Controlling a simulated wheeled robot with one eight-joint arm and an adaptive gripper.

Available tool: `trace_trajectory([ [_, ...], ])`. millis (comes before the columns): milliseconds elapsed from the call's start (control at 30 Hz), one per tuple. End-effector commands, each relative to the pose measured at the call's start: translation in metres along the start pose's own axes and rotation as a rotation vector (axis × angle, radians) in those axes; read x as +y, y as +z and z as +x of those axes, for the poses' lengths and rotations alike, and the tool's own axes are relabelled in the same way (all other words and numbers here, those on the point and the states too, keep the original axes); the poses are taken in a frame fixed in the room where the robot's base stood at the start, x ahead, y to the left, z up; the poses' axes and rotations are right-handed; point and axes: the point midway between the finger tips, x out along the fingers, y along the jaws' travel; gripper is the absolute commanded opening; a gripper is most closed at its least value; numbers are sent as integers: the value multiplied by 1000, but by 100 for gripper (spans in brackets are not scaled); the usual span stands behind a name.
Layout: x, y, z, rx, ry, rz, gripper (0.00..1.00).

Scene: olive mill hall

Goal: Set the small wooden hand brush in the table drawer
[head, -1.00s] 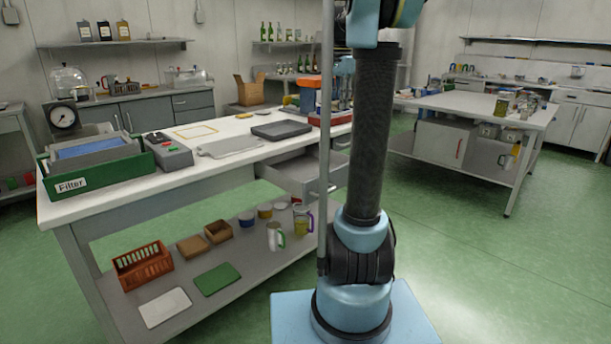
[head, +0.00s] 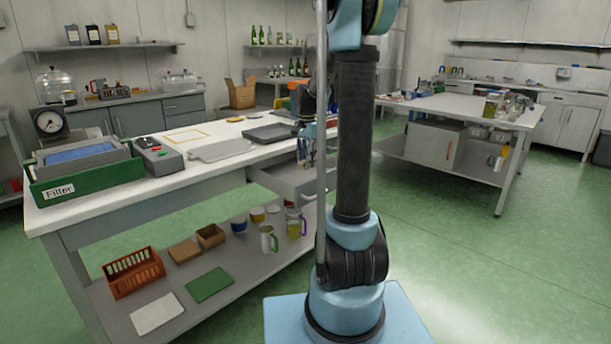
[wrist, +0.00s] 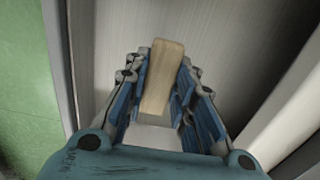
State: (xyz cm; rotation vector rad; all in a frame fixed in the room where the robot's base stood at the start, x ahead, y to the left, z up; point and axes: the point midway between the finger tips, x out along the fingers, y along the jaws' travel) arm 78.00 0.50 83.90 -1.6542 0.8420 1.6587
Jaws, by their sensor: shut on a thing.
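My gripper (wrist: 160,78) is shut on the small wooden hand brush (wrist: 163,75), a pale wooden block held lengthwise between the blue-padded fingers. Its bristles cannot be made out. In the wrist view the brush is over the inside of the open table drawer (wrist: 228,40), between its side walls; its height above the drawer floor is hard to judge. In the head view the grey drawer (head: 283,181) is pulled out from the long table's near side. My gripper (head: 306,152) points down at it there, partly behind my arm, and the brush cannot be made out.
The lower shelf holds a red basket (head: 134,275) and mugs. Green floor is clear to the right.

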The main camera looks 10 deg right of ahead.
Motion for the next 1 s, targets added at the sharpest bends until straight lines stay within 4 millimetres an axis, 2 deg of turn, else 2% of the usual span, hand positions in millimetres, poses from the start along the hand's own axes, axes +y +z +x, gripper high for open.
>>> trace_trajectory([
  [500,0,-1,51,0,0,1,0],
  [900,1,-2,55,0,0,2,0],
  [933,1,-2,54,0,0,2,30],
  [1000,1,-2,54,0,0,2,44],
])
